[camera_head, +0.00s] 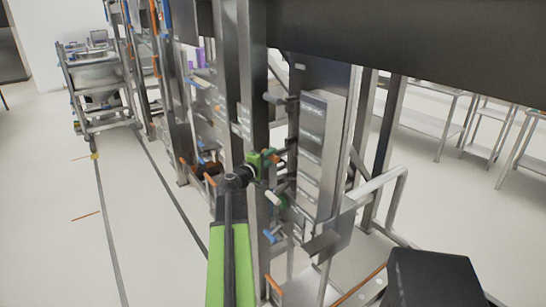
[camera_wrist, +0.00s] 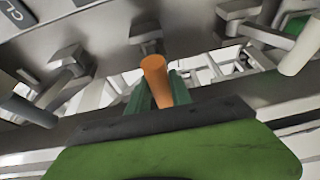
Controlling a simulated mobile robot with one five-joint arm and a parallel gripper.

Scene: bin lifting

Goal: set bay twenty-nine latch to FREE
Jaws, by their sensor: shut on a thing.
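My gripper (camera_head: 263,162) is at the steel rack post, beside a column of handles. In the wrist view its two green fingers (camera_wrist: 158,92) are shut on an orange latch handle (camera_wrist: 155,70), one finger on each side. The handle's far end reaches to a grey metal bracket on the panel. In the head view only a small orange piece of this handle (camera_head: 278,159) shows past my gripper. The labelled grey panel (camera_head: 312,150) stands just right of the handles; its small lettering is too blurred to read, so I cannot tell the bay number or the latch setting.
Other handles are close by: a grey one above (camera_head: 274,99), a white and green one below (camera_head: 274,198), a blue one lower (camera_head: 270,237). Grey levers (camera_wrist: 62,75) flank the orange one. A bent rail (camera_head: 385,180) stands right. The left aisle floor is clear.

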